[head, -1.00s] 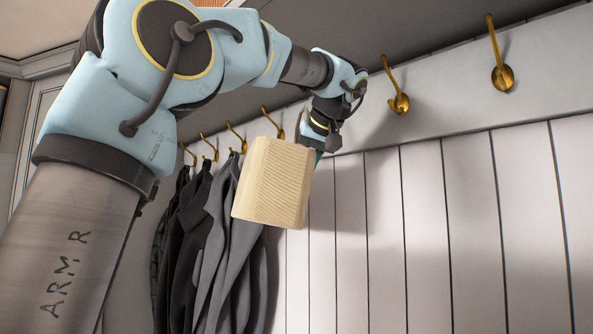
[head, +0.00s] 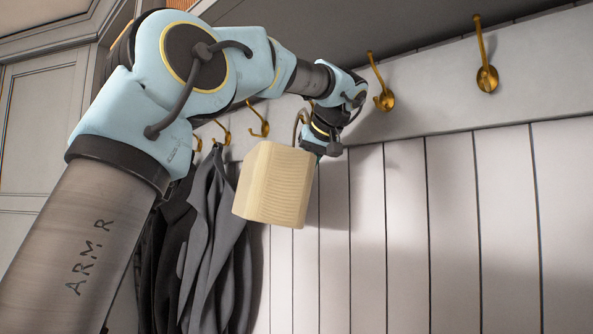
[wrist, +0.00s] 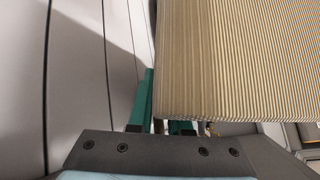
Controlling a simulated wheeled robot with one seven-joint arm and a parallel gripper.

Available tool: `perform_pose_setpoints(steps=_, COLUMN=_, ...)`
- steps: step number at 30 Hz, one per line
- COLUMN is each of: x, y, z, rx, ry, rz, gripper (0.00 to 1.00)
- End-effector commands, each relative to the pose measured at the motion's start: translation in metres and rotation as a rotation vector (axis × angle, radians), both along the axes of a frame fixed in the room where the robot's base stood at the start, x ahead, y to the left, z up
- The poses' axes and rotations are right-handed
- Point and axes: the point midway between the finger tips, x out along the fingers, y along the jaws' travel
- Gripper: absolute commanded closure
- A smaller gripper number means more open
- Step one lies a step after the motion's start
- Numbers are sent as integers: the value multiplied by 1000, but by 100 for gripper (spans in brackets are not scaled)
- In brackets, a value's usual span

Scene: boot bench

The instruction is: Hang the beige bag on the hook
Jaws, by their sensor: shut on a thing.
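The beige bag (head: 275,187) is a ribbed, boxy shape hanging at my gripper (head: 318,152) in the head view. My gripper is shut on the bag near its upper right edge; the bag hides most of the fingers. In the wrist view the bag (wrist: 240,60) fills the upper right, with a green finger (wrist: 143,100) beside it. Brass hooks line the rail. A bare hook (head: 384,99) is to the right of my gripper, and another bare hook (head: 487,76) is farther right. Which hook is meant cannot be told.
Dark and grey coats (head: 205,235) hang on the left, close to the bag. A bare-looking hook (head: 261,128) is above and behind the bag. The panelled wall (head: 430,210) to the right is clear. A dark shelf underside runs above the hooks.

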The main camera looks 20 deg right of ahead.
Motion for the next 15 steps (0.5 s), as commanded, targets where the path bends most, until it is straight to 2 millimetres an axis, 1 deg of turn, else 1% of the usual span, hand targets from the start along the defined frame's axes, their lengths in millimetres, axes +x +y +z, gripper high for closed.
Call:
perform_pose_setpoints(steps=2, x=2, y=-4, z=2, rx=-1, ry=-1, rz=0, gripper=100)
perform_pose_setpoints(steps=6, x=4, y=-9, z=-6, rx=-1, ry=-1, rz=0, gripper=100)
perform_pose_setpoints(steps=15, x=7, y=-14, z=-16, rx=-2, ry=-2, rz=0, gripper=100)
